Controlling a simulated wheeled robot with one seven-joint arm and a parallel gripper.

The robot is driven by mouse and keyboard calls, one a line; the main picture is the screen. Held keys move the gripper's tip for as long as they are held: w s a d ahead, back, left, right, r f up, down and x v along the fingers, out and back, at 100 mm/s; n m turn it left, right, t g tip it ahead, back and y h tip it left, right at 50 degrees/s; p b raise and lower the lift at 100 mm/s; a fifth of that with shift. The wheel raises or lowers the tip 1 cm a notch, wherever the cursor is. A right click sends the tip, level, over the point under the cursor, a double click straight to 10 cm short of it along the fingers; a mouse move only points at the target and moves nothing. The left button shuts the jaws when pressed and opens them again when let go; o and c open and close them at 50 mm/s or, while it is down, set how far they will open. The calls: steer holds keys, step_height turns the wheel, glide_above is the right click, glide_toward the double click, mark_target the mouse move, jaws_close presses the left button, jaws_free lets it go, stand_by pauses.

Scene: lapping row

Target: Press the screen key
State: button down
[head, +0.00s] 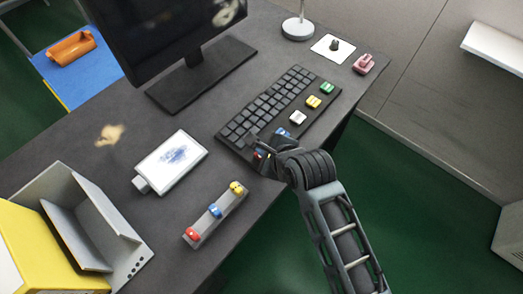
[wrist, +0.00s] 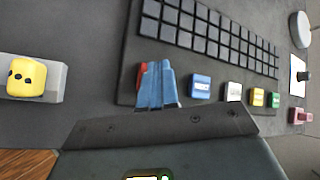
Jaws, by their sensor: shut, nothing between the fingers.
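The keyboard (head: 262,108) lies on the dark desk with a row of large coloured keys along its near side. In the head view I see a green key (head: 327,88), a yellow key (head: 313,102), a white key (head: 297,118) and a partly covered blue key (head: 284,133). Their markings are too small to tell which is the screen key. My gripper (head: 261,151) is shut and empty at the near-left end of this row. In the wrist view its blue fingers (wrist: 157,85) partly hide a red key (wrist: 141,76), left of the blue key (wrist: 201,86). I cannot tell whether they touch it.
A monitor (head: 165,35) stands behind the keyboard. A grey strip (head: 217,220) with red, blue and yellow pieces and a white pad (head: 171,160) lie to the left. A lamp base (head: 297,29) and a pink object (head: 364,64) are at the far right.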

steer(key=shift+r, duration=0.1)
step_height(320, 180, up, 4)
steer(key=p, duration=0.3)
steer(key=shift+f, duration=0.25)
steer(key=shift+r+p, duration=0.5)
steer(key=shift+r, duration=0.7)
